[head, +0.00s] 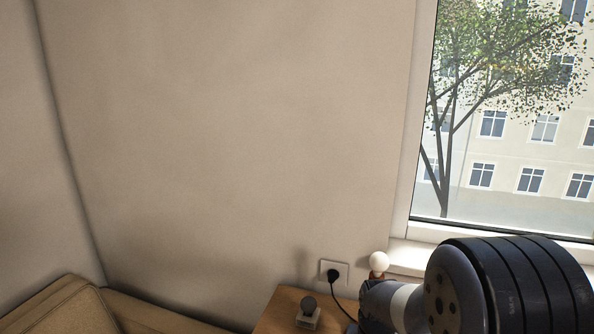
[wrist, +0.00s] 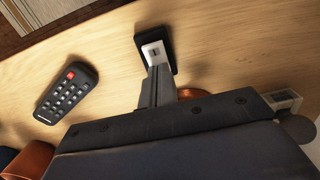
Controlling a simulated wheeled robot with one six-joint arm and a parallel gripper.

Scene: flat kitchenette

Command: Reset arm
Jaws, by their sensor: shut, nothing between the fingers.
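My gripper (wrist: 157,76) shows in the wrist view with its two fingers together and nothing between them. It is over a light wooden surface (wrist: 215,50). Beyond the fingertips is a small black item with a pale plate (wrist: 154,50); I cannot tell whether the fingertips touch it. In the head view my arm fills the bottom right corner, in front of the window, and the gripper's fingers are not visible there.
A black remote (wrist: 68,92) lies left of my gripper. A round brown thing (wrist: 24,160) is at the lower left.

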